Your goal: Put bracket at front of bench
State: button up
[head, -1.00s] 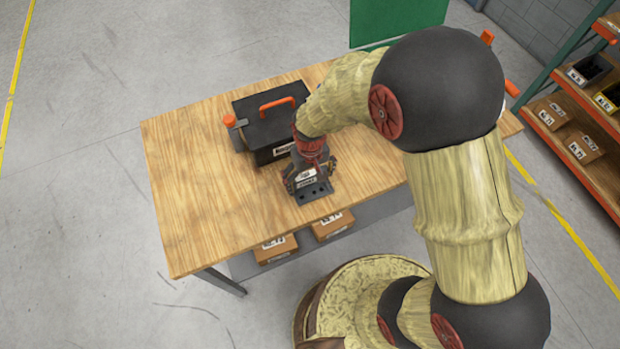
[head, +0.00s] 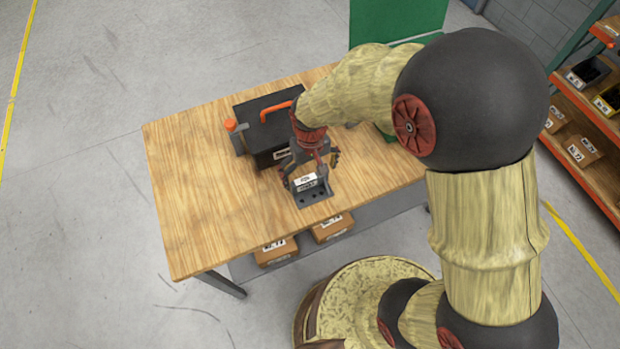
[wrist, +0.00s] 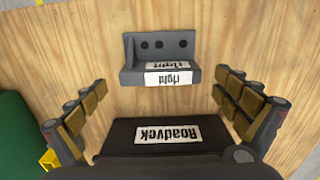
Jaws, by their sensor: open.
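The dark grey bracket (head: 313,195) stands on the wooden bench (head: 195,190) near its front edge. It has a plate with several holes and a white label; in the wrist view the bracket (wrist: 160,58) reads "right". My gripper (head: 310,168) is just behind and above the bracket. In the wrist view my gripper (wrist: 160,105) is open, its padded fingers spread wide to either side, with nothing between them. The bracket lies beyond the fingertips, apart from both of them.
A black fixture box (head: 265,110) with orange handles stands on the bench behind my gripper; its labelled face (wrist: 165,135) shows in the wrist view. A green panel (head: 395,20) stands at the back. Cardboard bins (head: 275,250) sit below the bench. The bench's left part is clear.

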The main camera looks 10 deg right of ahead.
notch_tip(320, 180, up, 6)
jog(key=shift+r+p, duration=0.25)
jog(key=shift+p, duration=0.2)
notch_tip(320, 180, up, 12)
jog(key=m+t, duration=0.1)
jog(key=t, duration=0.1)
send_over(310, 179)
jog(key=s+d, duration=0.3)
jog(key=d, duration=0.2)
jog(key=s+d+r+m+t, duration=0.2)
jog(key=s+d+r, duration=0.5)
jog(key=s+r, duration=0.4)
jog(key=shift+d+t, duration=0.25)
jog(key=shift+t, duration=0.55)
jog(key=shift+s+f, duration=0.1)
notch_tip(310, 179, down, 4)
jog(key=b, duration=0.3)
jog(key=shift+b, duration=0.4)
